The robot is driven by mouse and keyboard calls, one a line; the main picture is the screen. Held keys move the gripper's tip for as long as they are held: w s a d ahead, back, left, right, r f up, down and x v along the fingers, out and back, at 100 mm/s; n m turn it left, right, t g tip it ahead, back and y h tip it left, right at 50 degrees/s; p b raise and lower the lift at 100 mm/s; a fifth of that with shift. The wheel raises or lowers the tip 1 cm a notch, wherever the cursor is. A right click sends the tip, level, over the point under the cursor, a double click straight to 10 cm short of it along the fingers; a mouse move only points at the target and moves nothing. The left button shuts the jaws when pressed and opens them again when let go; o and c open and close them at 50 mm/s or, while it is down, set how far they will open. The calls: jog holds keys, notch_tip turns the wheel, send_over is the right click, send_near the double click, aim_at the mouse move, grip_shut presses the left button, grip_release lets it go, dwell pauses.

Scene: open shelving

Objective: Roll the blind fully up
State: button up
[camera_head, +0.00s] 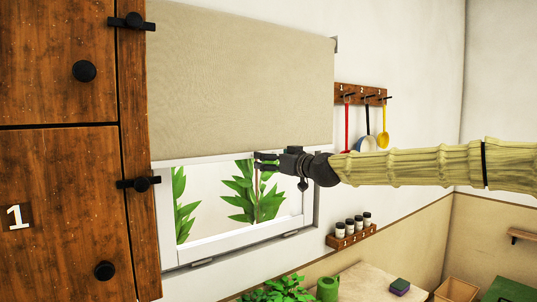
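The beige fabric blind (240,80) hangs over the upper part of the window, and its lower edge is well below the top. The white-framed window (235,238) shows below it, with glass and green leaves in view. My gripper (262,162) reaches in from the right, in front of the window at about the height of the blind's lower edge. Its two dark fingers point left, with a small gap between their tips. I cannot tell whether it touches or holds the blind. A thin line runs down below the fingertips; I cannot tell whether it is a cord or a stem.
A wooden cabinet (65,190) with black knobs and latches stands close at left. A hook rack (358,94) with utensils and a small shelf of jars (351,235) are on the wall at right. A green plant (280,290) and a counter (370,283) are below.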

jog(key=shift+w+a+r, duration=0.2)
jog(key=shift+a+r, duration=0.05)
jog(key=shift+r, duration=0.15)
jog(key=shift+w+a+f+p, duration=0.1)
jog(key=shift+w+a+p, duration=0.25)
jog(key=shift+a+p, duration=0.05)
jog(key=shift+s, duration=0.2)
jog(key=shift+c, duration=0.4)
jog(key=shift+s+d+r, duration=0.1)
jog(key=shift+s+r, duration=0.15)
jog(key=shift+r, duration=0.1)
jog(key=c, duration=0.4)
jog(key=shift+s, duration=0.1)
jog(key=c, duration=1)
